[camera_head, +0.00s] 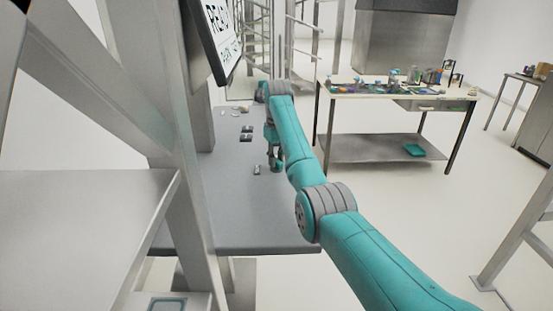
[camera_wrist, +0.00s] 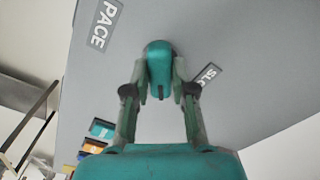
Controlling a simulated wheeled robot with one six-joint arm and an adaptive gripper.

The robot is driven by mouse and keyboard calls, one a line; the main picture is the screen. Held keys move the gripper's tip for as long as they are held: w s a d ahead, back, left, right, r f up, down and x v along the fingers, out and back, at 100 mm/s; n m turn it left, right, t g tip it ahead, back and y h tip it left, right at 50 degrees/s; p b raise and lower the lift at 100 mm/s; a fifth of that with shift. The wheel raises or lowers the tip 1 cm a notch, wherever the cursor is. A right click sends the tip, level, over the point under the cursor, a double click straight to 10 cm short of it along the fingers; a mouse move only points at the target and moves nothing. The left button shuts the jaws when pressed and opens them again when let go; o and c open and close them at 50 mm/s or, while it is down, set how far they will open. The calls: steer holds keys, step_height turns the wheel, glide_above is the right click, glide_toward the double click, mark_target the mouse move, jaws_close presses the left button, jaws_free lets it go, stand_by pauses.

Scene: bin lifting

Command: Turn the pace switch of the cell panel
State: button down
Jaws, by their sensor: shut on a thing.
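The pace switch (camera_wrist: 158,55) is a teal rounded knob on the grey panel (camera_head: 225,215). It shows in the wrist view near the top middle, with a dark mark on its near end. My gripper (camera_wrist: 160,74) is shut on it, one finger on each side. A "PACE" label (camera_wrist: 105,23) lies on the panel up and left of the knob. A partly covered label that seems to read "SLOW" (camera_wrist: 207,75) is just right of it. In the head view my gripper (camera_head: 274,163) points down over the panel; the knob cannot be made out there.
Small dark controls (camera_head: 246,133) sit on the panel left of my gripper. A screen (camera_head: 222,35) hangs above the panel's left side. A metal frame fills the left. A workbench (camera_head: 345,84) with several small items stands at the back right; the floor between is clear.

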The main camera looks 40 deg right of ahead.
steer(key=n, duration=0.5)
steer(key=shift+n, duration=0.3)
steer(key=n, duration=0.5)
steer(key=shift+n, duration=0.3)
steer(key=c, duration=1)
jaws_free()
steer(key=shift+o, duration=0.2)
